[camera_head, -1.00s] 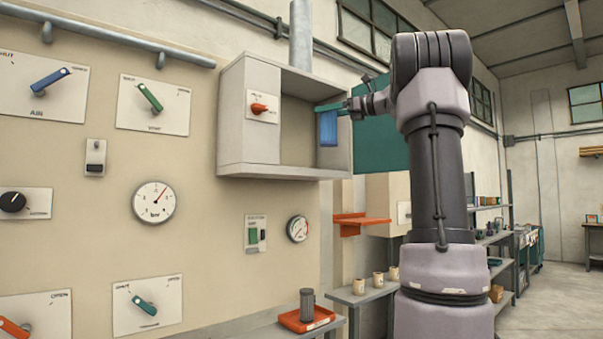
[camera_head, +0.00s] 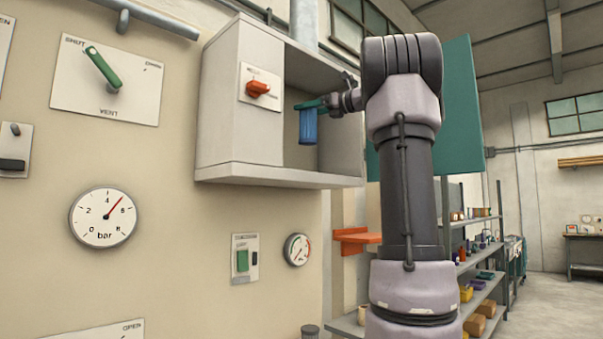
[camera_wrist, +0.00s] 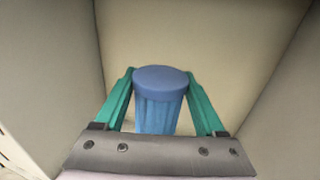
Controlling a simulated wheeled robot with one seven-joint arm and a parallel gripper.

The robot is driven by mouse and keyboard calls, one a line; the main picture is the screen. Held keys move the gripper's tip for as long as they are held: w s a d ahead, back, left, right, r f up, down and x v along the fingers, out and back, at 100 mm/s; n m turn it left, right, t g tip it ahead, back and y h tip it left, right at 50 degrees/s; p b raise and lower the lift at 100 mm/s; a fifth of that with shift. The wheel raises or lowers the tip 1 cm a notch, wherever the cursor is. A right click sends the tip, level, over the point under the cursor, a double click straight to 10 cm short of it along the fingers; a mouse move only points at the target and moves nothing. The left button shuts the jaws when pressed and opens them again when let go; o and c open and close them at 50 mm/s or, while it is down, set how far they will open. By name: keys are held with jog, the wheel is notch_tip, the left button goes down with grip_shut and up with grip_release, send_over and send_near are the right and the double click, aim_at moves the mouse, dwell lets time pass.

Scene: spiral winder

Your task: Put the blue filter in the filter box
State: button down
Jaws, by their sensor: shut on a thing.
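The blue filter (camera_head: 308,127) is a ribbed cylinder with a smooth cap. My gripper (camera_head: 312,104) is shut on its top and holds it upright inside the opening of the filter box (camera_head: 222,120). The box is a grey wall cabinet, open at the front, with its teal door (camera_head: 462,110) swung wide to the right. In the wrist view the green fingers close on both sides of the filter's cap (camera_wrist: 160,76), with the box's inner walls (camera_wrist: 200,40) around. The filter's lower end is hidden in the wrist view. In the head view it appears above the box floor.
A red lever (camera_head: 258,88) sits on the box's left front. Gauges, including a bar gauge (camera_head: 103,217), and a green vent handle (camera_head: 103,68) are on the wall panel. An orange shelf bracket (camera_head: 356,236) and a dark cylinder (camera_head: 310,331) are below.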

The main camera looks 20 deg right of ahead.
aim_at(308, 144)
notch_tip(308, 144, down, 10)
jog(key=shift+w+r, duration=0.1)
jog(key=shift+r, duration=0.1)
jog(key=shift+f, duration=0.15)
grip_release()
jog(key=shift+r, duration=0.2)
jog(key=v, duration=1.2)
dwell(0.3)
